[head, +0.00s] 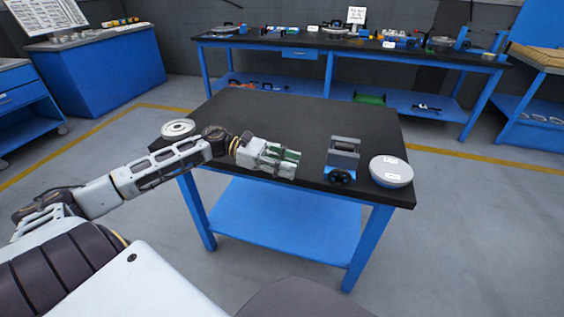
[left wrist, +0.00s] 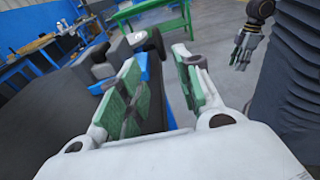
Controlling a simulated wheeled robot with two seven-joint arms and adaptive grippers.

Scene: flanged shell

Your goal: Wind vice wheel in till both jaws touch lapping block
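The vice (head: 342,158) stands near the front edge of the dark table, with grey jaws on a blue body. Its dark wheel (head: 340,177) faces the front edge. In the left wrist view the dark wheel (left wrist: 155,43) and grey blocks (left wrist: 108,55) show beyond the fingers. I cannot clearly make out the lapping block or its gap to the jaws. My left gripper (head: 290,164) is left of the vice, apart from it. Its green-padded fingers (left wrist: 158,62) are open and empty. My right gripper (left wrist: 240,56) hangs at the upper right of the left wrist view; its opening is unclear.
A grey round lidded part (head: 391,172) with white labels sits just right of the vice. A white flanged ring (head: 177,128) lies at the table's left end. The middle and back of the table (head: 290,112) are clear. A long bench (head: 300,40) stands behind.

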